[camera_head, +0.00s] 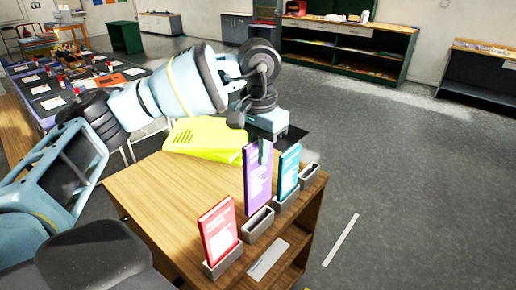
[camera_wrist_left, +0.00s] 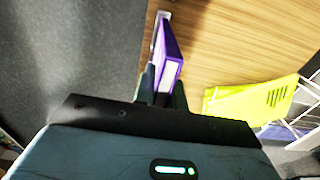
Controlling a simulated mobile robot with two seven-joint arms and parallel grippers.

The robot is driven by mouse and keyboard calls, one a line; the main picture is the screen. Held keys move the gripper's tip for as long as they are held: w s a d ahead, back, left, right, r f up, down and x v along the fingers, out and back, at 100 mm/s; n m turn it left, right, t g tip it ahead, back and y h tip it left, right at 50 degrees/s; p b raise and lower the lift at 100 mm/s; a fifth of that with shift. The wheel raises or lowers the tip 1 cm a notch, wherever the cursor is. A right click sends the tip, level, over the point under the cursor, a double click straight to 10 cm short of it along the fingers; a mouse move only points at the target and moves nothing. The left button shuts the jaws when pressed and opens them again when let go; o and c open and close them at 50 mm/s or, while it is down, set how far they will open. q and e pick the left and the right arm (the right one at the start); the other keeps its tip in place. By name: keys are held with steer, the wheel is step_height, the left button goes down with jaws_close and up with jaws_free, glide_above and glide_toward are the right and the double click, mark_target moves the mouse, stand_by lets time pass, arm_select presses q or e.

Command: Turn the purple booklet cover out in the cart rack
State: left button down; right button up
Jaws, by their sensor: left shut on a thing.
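The purple booklet (camera_head: 257,185) is upright, with pale print on the side that shows in the head view. My left gripper (camera_head: 264,151) comes down from above and is shut on its upper part. In the left wrist view the purple booklet (camera_wrist_left: 168,66) sits between the two fingers (camera_wrist_left: 163,88), with a white strip along it. Its lower end is close to an empty grey slot (camera_head: 257,226) on the wooden cart top (camera_head: 160,190); I cannot tell whether they touch. My right gripper is not in view.
A red booklet (camera_head: 218,231) and a teal booklet (camera_head: 289,170) stand in grey slots on either side. Another grey slot (camera_head: 310,177) at the far end is empty. A yellow-green slotted object (camera_head: 203,136) lies at the cart's back edge. Open grey floor lies to the right.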

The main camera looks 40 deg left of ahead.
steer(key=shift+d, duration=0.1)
